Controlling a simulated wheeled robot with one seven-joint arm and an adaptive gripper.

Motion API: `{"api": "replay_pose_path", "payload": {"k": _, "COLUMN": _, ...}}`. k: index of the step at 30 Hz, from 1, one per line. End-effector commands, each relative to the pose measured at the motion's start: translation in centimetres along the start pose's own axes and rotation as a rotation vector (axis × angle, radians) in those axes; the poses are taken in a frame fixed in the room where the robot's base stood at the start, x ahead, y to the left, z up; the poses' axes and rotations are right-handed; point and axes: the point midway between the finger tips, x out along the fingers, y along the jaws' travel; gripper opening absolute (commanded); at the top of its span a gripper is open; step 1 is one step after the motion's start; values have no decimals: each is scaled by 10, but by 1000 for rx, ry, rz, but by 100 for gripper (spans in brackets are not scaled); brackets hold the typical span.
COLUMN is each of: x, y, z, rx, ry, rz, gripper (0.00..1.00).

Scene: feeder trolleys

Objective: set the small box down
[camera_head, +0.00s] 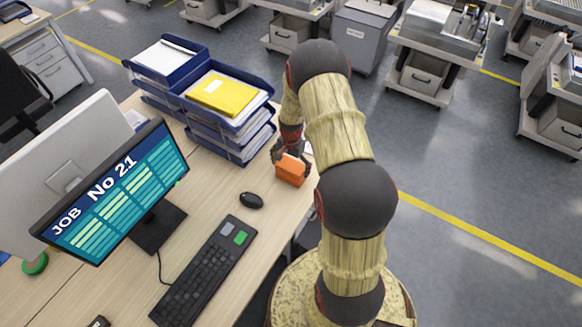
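The small box (291,171) is orange and shows near the right edge of the desk, just below my gripper. My gripper (291,155) points down over the box, with its dark fingers at the box's upper end. The fingers appear to be around the box, but they are small and partly hidden by my arm, so their grip is hard to make out. I cannot tell whether the box touches the desk top (225,195) or is slightly above it.
Blue paper trays (228,120) with a yellow folder (220,93) stand left of the box. A mouse (251,200), a keyboard (205,272) and a monitor (115,190) stand nearer. Feeder trolleys (425,75) and a grey bin (362,38) stand on the floor beyond.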

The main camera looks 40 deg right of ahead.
Motion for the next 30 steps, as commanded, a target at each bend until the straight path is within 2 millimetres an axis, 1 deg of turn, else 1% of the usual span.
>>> {"api": "replay_pose_path", "payload": {"k": 9, "x": -1, "y": 0, "z": 0, "rx": 0, "ry": 0, "rz": 0, "gripper": 100}}
{"api": "replay_pose_path", "payload": {"k": 13, "x": -10, "y": -1, "z": -1, "rx": 0, "ry": 2, "rz": -1, "gripper": 100}}
{"api": "replay_pose_path", "payload": {"k": 17, "x": -32, "y": 0, "z": 0, "rx": 0, "ry": 2, "rz": -2, "gripper": 100}}
{"api": "replay_pose_path", "payload": {"k": 24, "x": -82, "y": 0, "z": 0, "rx": 0, "ry": 2, "rz": -1, "gripper": 100}}
{"api": "replay_pose_path", "payload": {"k": 27, "x": -100, "y": -1, "z": -1, "rx": 0, "ry": 2, "rz": -2, "gripper": 100}}
{"api": "replay_pose_path", "payload": {"k": 30, "x": -112, "y": 0, "z": 0, "rx": 0, "ry": 1, "rz": -1, "gripper": 100}}
